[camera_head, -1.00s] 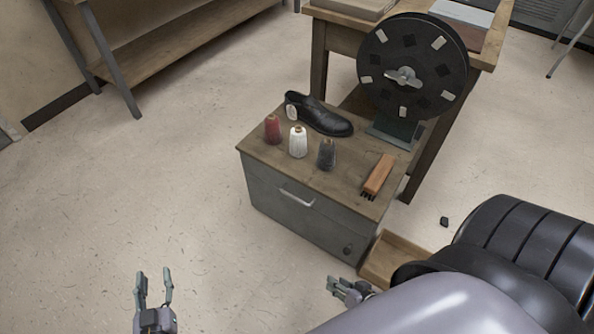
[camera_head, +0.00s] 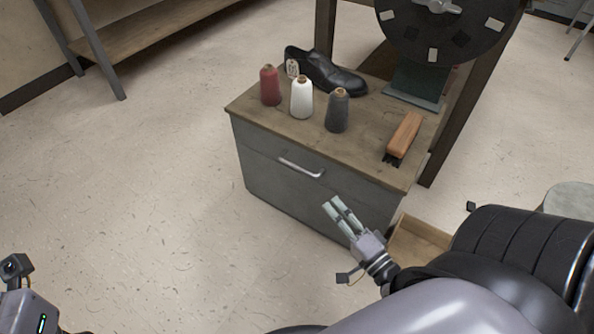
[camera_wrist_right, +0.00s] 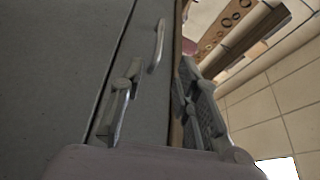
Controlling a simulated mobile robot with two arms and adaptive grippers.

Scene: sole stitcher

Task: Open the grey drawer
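The grey drawer (camera_head: 270,185) is the front of a small wooden-topped cabinet and looks shut. Its silver bar handle (camera_head: 301,168) is near the top of the front; the handle (camera_wrist_right: 157,46) also shows ahead of the fingers in the right wrist view. My right gripper (camera_head: 335,207) is in front of the drawer, below and right of the handle, apart from it. In the wrist view the two fingers of the right gripper (camera_wrist_right: 162,75) stand apart with nothing between them. Only my left wrist shows at the lower left edge of the head view; its fingers are out of frame.
On the cabinet top (camera_head: 255,107) stand red (camera_head: 270,86), white (camera_head: 302,97) and dark grey (camera_head: 338,110) thread spools, a black shoe (camera_head: 325,72) and a brush (camera_head: 404,136). An open wooden tray (camera_head: 420,240) is right of my gripper. The floor left of the cabinet is clear.

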